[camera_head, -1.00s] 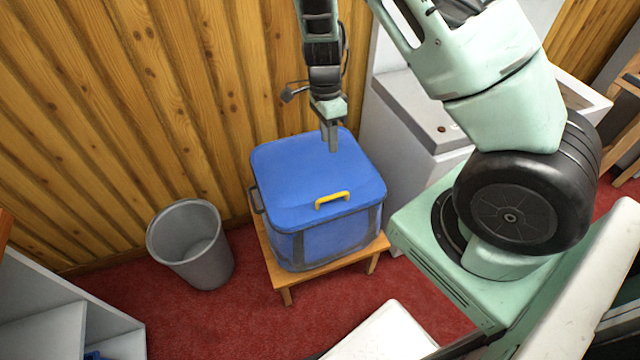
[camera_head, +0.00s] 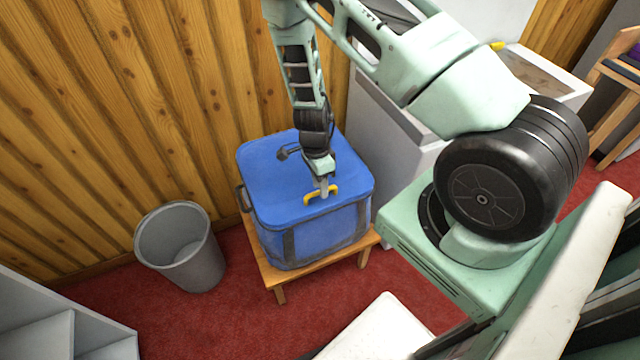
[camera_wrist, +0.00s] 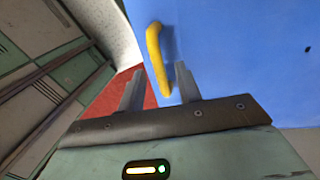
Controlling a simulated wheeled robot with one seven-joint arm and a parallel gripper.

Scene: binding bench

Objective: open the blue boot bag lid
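The blue boot bag (camera_head: 325,240) stands upright on a small wooden stool. Its blue lid (camera_head: 270,175) lies flat and closed on top, with a yellow handle (camera_head: 311,199) near the front edge. My gripper (camera_head: 323,192) points down at this handle and partly covers it. In the wrist view my gripper (camera_wrist: 159,72) has its two fingers apart. The near end of the yellow handle (camera_wrist: 154,45) shows between the fingertips, with the blue lid (camera_wrist: 240,55) to the right. I cannot tell whether a finger touches the handle.
The wooden stool (camera_head: 272,272) stands on red carpet (camera_head: 235,325) against a wood-plank wall. A grey bin (camera_head: 195,262) is left of it. A white cabinet (camera_head: 395,130) stands close on the right. Grey shelving (camera_head: 50,300) is at the lower left.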

